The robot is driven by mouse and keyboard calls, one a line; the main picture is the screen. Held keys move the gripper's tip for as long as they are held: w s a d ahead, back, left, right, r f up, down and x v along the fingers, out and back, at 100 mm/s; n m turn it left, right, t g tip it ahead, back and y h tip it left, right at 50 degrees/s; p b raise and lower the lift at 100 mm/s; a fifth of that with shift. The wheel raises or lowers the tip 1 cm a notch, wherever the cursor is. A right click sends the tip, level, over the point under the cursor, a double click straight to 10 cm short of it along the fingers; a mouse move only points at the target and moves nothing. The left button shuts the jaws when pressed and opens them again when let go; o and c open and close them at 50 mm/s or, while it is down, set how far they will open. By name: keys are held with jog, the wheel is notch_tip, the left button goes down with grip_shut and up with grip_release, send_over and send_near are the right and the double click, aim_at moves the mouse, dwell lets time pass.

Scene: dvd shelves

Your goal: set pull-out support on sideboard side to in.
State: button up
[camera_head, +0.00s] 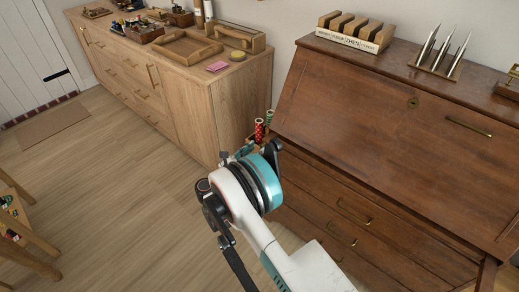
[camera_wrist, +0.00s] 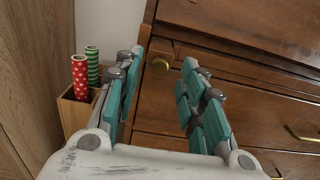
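The dark wooden bureau (camera_head: 400,110) has a sloped front and drawers below. How far the support stands out is not clear. My gripper (camera_wrist: 162,60) is open, its teal-padded fingers spread to either side of the knob in the picture, with nothing between them. I see no contact with the knob. In the head view my arm hides the support. The light wooden sideboard (camera_head: 190,105) stands left of the bureau.
A wooden box (camera_wrist: 75,112) with a red dotted roll (camera_wrist: 79,76) and a green striped roll (camera_wrist: 92,65) stands close left of my gripper, between sideboard and bureau. Drawer handles (camera_head: 352,212) stick out from the bureau front. The floor (camera_head: 110,190) in front of the sideboard is clear.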

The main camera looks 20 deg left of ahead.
aim_at(261, 146)
jog(key=shift+b+x, duration=0.35)
jog(key=shift+x, duration=1.2)
grip_shut()
jog(key=shift+d, duration=0.1)
